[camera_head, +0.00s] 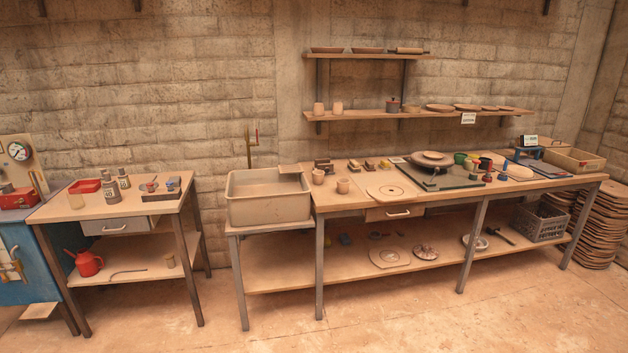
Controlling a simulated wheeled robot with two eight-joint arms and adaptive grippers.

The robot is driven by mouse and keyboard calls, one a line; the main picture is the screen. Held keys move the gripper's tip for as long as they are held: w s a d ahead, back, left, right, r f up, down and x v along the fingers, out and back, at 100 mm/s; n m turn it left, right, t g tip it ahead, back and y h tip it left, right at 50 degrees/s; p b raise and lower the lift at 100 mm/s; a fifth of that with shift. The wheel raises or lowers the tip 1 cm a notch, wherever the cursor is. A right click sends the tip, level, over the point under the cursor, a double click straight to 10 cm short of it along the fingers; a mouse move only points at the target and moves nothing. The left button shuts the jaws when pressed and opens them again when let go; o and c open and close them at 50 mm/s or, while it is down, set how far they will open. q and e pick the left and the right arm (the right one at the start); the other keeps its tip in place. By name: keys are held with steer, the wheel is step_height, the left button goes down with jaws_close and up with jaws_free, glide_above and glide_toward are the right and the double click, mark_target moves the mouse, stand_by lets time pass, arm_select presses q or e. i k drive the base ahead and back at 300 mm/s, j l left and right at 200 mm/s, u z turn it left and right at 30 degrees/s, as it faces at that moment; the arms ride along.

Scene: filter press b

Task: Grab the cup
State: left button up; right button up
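Several cup-like vessels are in view, and I cannot tell which one the task means. A dark green cup (460,158) and a black cup (486,163) stand further right near the wheel. Two pale cup-like vessels stand on the lower wall shelf, a left one (318,109) and a right one (338,107). Neither of my grippers is in view.
A deep tan sink (268,203) adjoins the long workbench (357,202). A round wheel on a dark board (440,180) takes up its middle. A smaller table (120,206) with jars stands at left. The floor (400,318) in front is clear.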

mark_target(318, 178)
steer(key=i, duration=2.5)
